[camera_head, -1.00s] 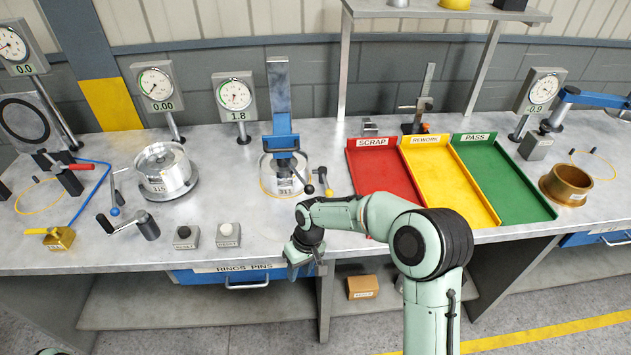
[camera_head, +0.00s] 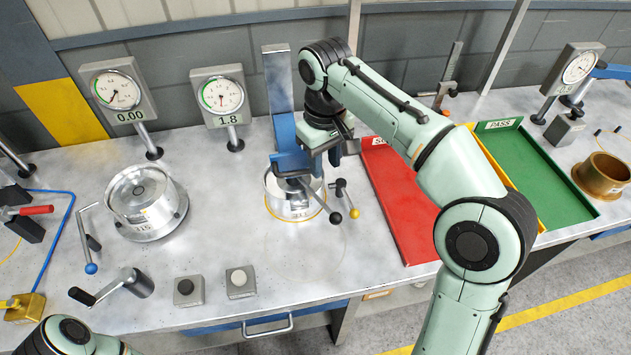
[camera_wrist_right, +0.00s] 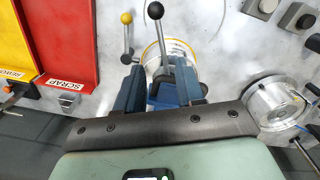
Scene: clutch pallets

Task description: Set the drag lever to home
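The test stand (camera_head: 280,120) is a blue post with a blue arm over a silver drum (camera_head: 291,200). Beside it are a lever with a black ball (camera_head: 336,217) and a shorter lever with a yellow ball (camera_head: 341,184); I cannot tell which is the drag lever. In the right wrist view the black ball (camera_wrist_right: 155,10) and yellow ball (camera_wrist_right: 126,18) lie beyond the fingers. My right gripper (camera_head: 322,160) is at the stand, above the drum. In the wrist view its fingers (camera_wrist_right: 158,75) are apart, with blue stand parts between or behind them. My left gripper is out of view.
A red scrap tray (camera_head: 405,215) and a green pass tray (camera_head: 545,165) lie right of the stand. Two button boxes (camera_head: 240,282) stand in front left. Another drum (camera_head: 140,195), a blue-balled lever (camera_head: 91,268) and a crank (camera_head: 110,287) are further left.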

